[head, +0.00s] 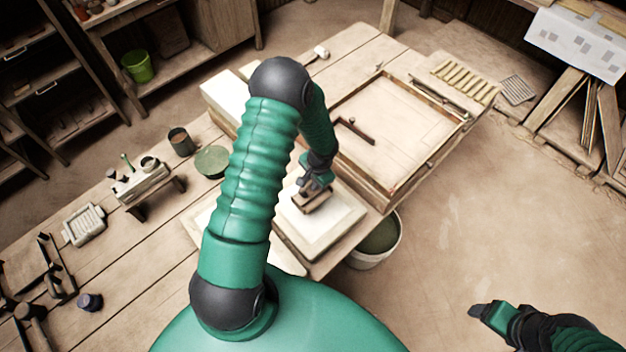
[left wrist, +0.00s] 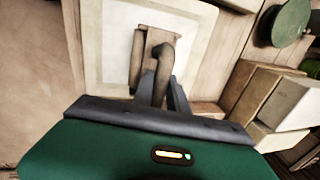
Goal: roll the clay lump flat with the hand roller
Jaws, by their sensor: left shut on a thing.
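My left gripper (head: 315,182) is shut on the brown hand roller (head: 311,200) above or on a pale square slab (head: 320,230). I cannot tell whether the roller touches the slab. In the left wrist view, the fingers (left wrist: 162,92) close around the roller's handle (left wrist: 163,62), with its wooden part (left wrist: 138,62) beside it over the white middle of the slab (left wrist: 112,50). I cannot make out a separate clay lump; it may be hidden under the roller. My right gripper (head: 482,311) is at the lower right, away from the table; its jaw gap is unclear.
A wooden framed tray (head: 392,188) lies right of the slab, with a dark L-shaped tool (head: 354,131) inside. A bucket (head: 376,243) stands below the table edge. The floor at right is clear.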

